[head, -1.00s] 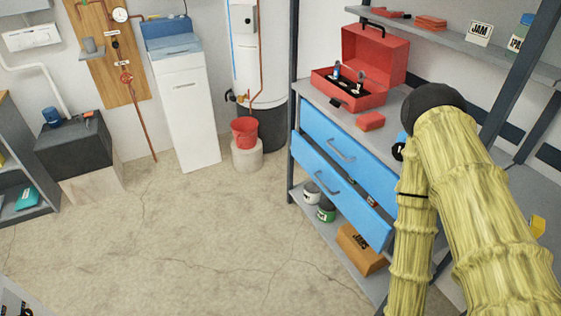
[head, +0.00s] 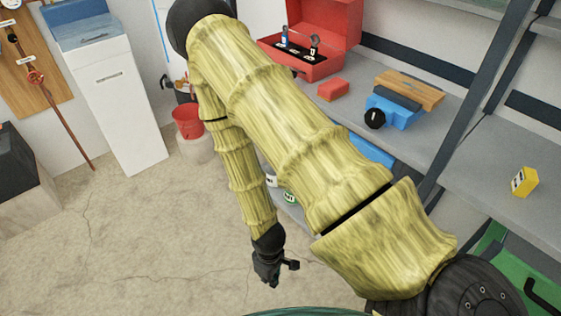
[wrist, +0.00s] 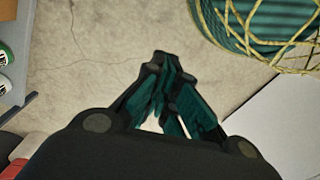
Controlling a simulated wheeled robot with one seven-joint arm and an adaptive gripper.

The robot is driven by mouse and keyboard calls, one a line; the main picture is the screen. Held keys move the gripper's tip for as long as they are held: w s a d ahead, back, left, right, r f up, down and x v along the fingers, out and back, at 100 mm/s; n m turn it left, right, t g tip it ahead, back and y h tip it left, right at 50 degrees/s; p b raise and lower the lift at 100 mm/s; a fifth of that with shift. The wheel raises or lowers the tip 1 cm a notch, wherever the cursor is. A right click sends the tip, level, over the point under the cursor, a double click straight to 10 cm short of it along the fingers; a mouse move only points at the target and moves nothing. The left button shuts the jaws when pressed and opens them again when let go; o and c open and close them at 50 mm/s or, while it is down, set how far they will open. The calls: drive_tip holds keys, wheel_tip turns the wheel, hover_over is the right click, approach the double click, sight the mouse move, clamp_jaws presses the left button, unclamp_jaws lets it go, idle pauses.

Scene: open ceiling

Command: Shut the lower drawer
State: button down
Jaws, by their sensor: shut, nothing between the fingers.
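The lower drawer is hidden behind my arm in the head view. Only a strip of blue drawer front (head: 372,150) shows beside the arm, under the grey shelf top, and I cannot tell which drawer it belongs to. My gripper (head: 270,276) hangs low over the bare floor, left of and in front of the shelf unit, apart from it. In the wrist view my gripper (wrist: 162,62) is shut and empty, pointing at the floor. How far the lower drawer stands out cannot be seen now.
On the shelf top are a red toolbox (head: 322,68), a red block (head: 333,90) and a blue tool (head: 395,111). Cans (wrist: 5,68) sit on the low shelf. A teal round thing with yellow netting (wrist: 265,25) is near my gripper. Open floor (head: 130,240) lies left.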

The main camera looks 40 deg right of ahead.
drive_tip(key=w+d+r+n+h+b, duration=0.1)
drive_tip(key=w+d+n+b, duration=0.25)
drive_tip(key=w, duration=0.25)
drive_tip(key=w+d+n+h+b, duration=0.2)
drive_tip(key=w+n+b, duration=0.1)
drive_tip(key=w+b, duration=0.3)
drive_tip(key=w+d+r+n+h+b, duration=0.1)
drive_tip(key=w+d+n+b, duration=0.2)
drive_tip(key=w, duration=0.4)
drive_tip(key=w+d+r+n+t+h+b, duration=0.1)
drive_tip(key=w+d+r+n+h+b, duration=0.15)
drive_tip(key=w+d+r+b, duration=0.45)
drive_tip(key=w+d+r+n+h+b, duration=0.2)
drive_tip(key=w+r+h+b, duration=0.15)
drive_tip(key=r, duration=0.55)
drive_tip(key=shift+n, duration=0.3)
drive_tip(key=shift+w+d+f+b, duration=0.3)
drive_tip(key=shift+d+f+b, duration=0.65)
drive_tip(key=shift+d, duration=1)
drive_tip(key=shift+w+d+f+b, duration=0.3)
drive_tip(key=shift+d+f+b, duration=0.6)
drive_tip(key=shift+d, duration=1.1)
drive_tip(key=shift+w+d+f+b, duration=0.3)
drive_tip(key=shift+d+f+b, duration=0.65)
drive_tip(key=shift+d, duration=1)
